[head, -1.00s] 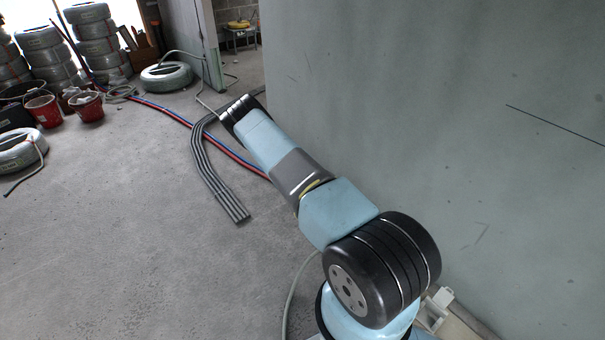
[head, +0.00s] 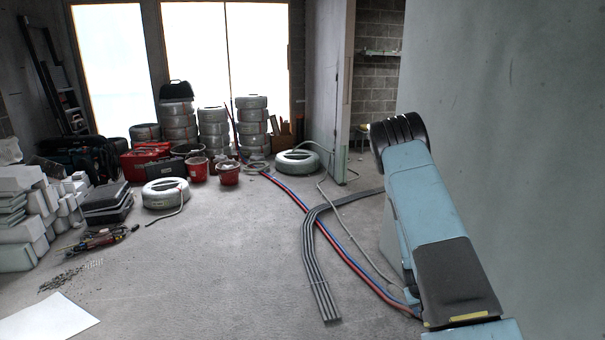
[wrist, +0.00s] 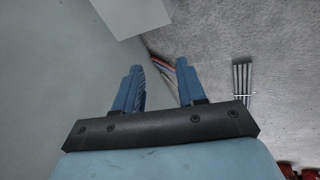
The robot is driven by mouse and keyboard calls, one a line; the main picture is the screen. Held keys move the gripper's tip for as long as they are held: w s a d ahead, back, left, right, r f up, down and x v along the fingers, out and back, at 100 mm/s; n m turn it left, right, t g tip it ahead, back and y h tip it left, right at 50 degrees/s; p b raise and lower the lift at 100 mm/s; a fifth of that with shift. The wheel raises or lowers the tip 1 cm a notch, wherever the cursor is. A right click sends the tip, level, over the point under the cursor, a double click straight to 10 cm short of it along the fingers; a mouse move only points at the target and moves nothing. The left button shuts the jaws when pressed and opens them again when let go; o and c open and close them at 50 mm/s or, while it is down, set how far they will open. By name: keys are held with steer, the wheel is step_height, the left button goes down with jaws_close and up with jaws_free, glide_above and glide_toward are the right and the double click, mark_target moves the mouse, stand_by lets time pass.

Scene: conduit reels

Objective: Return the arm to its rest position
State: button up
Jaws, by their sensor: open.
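My arm (head: 428,205) is raised on the right of the head view, its black joint up beside the wall. My gripper shows in the wrist view (wrist: 160,88), with two blue fingers apart and nothing between them. It is above the floor, close to a pale green wall surface on the left of that view. In the head view the gripper itself is hidden or out of frame.
A plain wall (head: 510,110) stands close on the right. Grey conduits (head: 318,262) and red and blue hoses (head: 345,255) lie on the floor. Conduit reels (head: 165,193), red buckets (head: 228,174) and stacked blocks (head: 25,215) stand farther off. The middle floor (head: 225,255) is clear.

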steer(key=s+a+r+t+y, duration=0.15)
steer(key=a+r, duration=0.25)
steer(key=r, duration=0.8)
steer(key=s+a+r+y, duration=0.15)
steer(key=a+r, duration=0.25)
steer(key=r, duration=0.8)
steer(key=s+a+r+t, duration=0.1)
steer(key=s+a+r, duration=0.15)
steer(key=r, duration=0.85)
steer(key=s+a+r, duration=0.3)
steer(key=s+r, duration=0.6)
steer(key=s, duration=0.3)
steer(key=s+a+r+t, duration=0.1)
steer(key=s+a+r, duration=0.2)
steer(key=s+r, duration=0.6)
steer(key=s, duration=0.4)
steer(key=shift+a+r+y, duration=0.15)
steer(key=shift+a+y, duration=0.25)
